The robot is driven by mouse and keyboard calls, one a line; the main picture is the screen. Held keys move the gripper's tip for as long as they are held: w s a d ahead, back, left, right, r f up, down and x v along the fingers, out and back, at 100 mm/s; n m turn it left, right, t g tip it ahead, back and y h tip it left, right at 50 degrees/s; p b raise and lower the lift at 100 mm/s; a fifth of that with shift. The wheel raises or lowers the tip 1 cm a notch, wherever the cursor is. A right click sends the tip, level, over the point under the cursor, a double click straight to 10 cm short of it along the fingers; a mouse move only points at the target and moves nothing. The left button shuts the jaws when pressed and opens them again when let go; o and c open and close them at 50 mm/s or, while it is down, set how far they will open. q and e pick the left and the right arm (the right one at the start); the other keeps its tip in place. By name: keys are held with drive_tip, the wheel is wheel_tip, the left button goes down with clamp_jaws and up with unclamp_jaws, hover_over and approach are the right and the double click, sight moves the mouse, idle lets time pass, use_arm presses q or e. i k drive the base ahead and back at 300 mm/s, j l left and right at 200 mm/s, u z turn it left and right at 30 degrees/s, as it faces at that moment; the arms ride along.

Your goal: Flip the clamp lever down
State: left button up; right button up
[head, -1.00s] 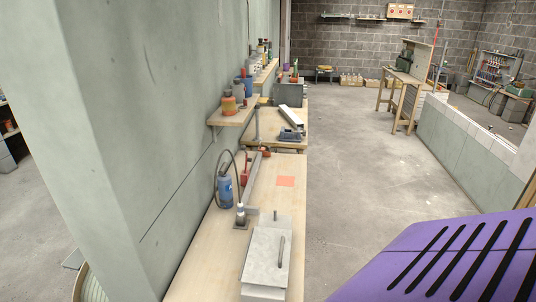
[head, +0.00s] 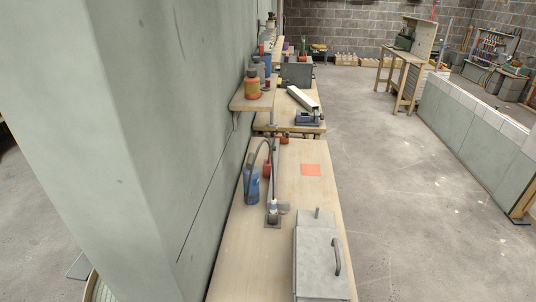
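I cannot pick out the clamp lever with certainty. A small dark blue-grey device (head: 308,118) sits at the near end of the farther bench, too small to tell whether it has a lever. On the near bench, a short upright fitting (head: 272,212) stands on a dark plate, with a curved dark hose rising above it. Neither of my grippers is in view.
The near wooden bench (head: 238,255) runs along the green wall. It holds a grey metal box (head: 315,262) with a handle, a blue canister (head: 251,188) and a flat orange-red square (head: 311,169). A shelf (head: 248,103) juts above. Open floor (head: 400,200) lies to the right.

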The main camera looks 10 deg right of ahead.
sight(267, 135)
drive_tip(key=i+j+z, duration=0.2)
drive_tip(key=j+z, duration=0.2)
drive_tip(key=u, duration=1.7)
drive_tip(key=k+l, duration=1.05)
drive_tip(key=l, duration=0.15)
